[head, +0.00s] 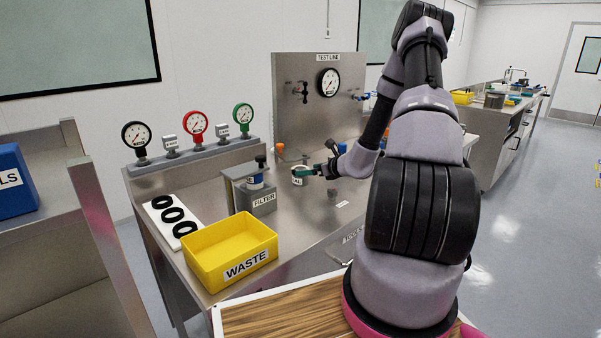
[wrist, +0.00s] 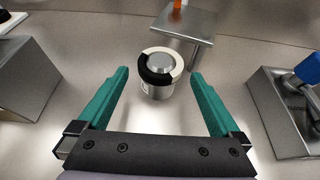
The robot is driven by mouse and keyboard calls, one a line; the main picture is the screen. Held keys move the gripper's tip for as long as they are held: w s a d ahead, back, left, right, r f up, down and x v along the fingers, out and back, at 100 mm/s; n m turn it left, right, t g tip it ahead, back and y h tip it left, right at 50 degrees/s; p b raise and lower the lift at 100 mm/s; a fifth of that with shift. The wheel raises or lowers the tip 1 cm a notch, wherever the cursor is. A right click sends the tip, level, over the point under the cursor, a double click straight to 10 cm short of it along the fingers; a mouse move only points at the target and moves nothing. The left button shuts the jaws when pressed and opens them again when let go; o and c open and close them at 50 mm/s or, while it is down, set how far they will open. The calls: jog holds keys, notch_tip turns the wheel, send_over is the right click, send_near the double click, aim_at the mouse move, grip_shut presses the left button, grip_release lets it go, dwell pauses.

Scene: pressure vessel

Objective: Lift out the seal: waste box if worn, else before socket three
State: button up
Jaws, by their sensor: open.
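A short metal cylinder (wrist: 158,90) stands ahead of my gripper, between and just beyond its fingertips in the wrist view. A ring seal (wrist: 146,72) lies around its round metal top. The ring looks black on the left and front, and cream on the right and back. In the head view the cylinder is a small pale labelled cup (head: 298,177), partly hidden by my gripper (head: 318,172). My gripper is open and empty, its teal fingers apart on either side. The yellow waste box (head: 228,256) stands at the bench's front left. I cannot tell which things are the sockets.
A grey filter block (head: 264,203) with a jar stands left of the cup. A white board (head: 178,222) holds three black rings. Gauges line a back rail (head: 200,151). In the wrist view a metal stand (wrist: 184,24) is behind the cylinder, with blocks at both sides.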

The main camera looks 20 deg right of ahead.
jog(key=shift+x, duration=1.45)
jog(key=shift+r, duration=0.1)
jog(key=c, duration=1.1)
notch_tip(320, 180, up, 10)
